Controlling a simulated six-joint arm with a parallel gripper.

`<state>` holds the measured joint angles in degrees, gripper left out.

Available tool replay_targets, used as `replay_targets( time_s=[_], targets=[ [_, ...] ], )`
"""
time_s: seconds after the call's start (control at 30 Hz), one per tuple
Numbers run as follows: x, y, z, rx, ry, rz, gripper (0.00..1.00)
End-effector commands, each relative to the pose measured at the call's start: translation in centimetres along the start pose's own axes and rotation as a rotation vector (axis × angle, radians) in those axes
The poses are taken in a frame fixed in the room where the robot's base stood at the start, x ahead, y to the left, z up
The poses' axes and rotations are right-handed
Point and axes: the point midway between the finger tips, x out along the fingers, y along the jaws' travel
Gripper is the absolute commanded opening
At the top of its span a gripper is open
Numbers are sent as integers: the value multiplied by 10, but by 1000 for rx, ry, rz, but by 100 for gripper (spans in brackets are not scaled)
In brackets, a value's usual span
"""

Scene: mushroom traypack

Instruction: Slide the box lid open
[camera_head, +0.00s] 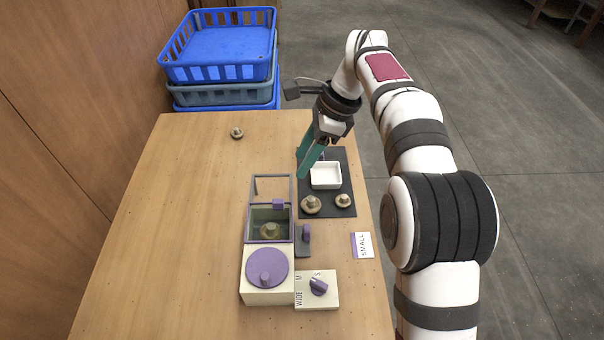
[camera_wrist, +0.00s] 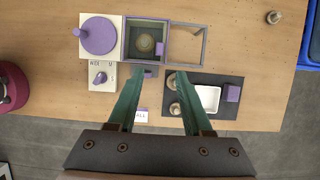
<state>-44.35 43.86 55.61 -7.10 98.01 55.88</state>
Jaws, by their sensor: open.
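The cream box has a purple-rimmed compartment (camera_head: 249,226) with a mushroom (camera_head: 270,231) visible inside. A purple tab (camera_head: 278,204) sits at the compartment's far edge, next to an empty grey frame (camera_head: 256,178). The tab also shows in the wrist view (camera_wrist: 160,48). The mushroom shows through, so I cannot tell whether a clear lid covers the compartment. My gripper (camera_head: 303,171) has teal fingers, apart and empty, above the dark mat's left side, to the right of the grey frame. In the wrist view the spread fingertips (camera_wrist: 160,71) point toward the box, touching nothing visible.
A purple round dial (camera_head: 266,268), a selector knob (camera_head: 318,287) and a purple lever (camera_head: 306,234) are around the box. The dark mat (camera_head: 334,207) holds a white tray (camera_head: 326,186) and two mushrooms. Another mushroom (camera_head: 237,133) lies at the back; blue crates (camera_head: 220,72) stand beyond. The table's left is clear.

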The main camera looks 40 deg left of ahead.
Motion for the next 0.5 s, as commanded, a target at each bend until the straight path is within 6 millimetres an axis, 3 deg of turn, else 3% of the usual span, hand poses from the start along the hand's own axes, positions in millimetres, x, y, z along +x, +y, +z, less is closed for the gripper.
replay_targets(
  time_s=[0.3,0.5],
  targets=[
    [92,2,-1,-1,1,4,50],
    [131,1,-2,-1,2,1,50]
  ],
)
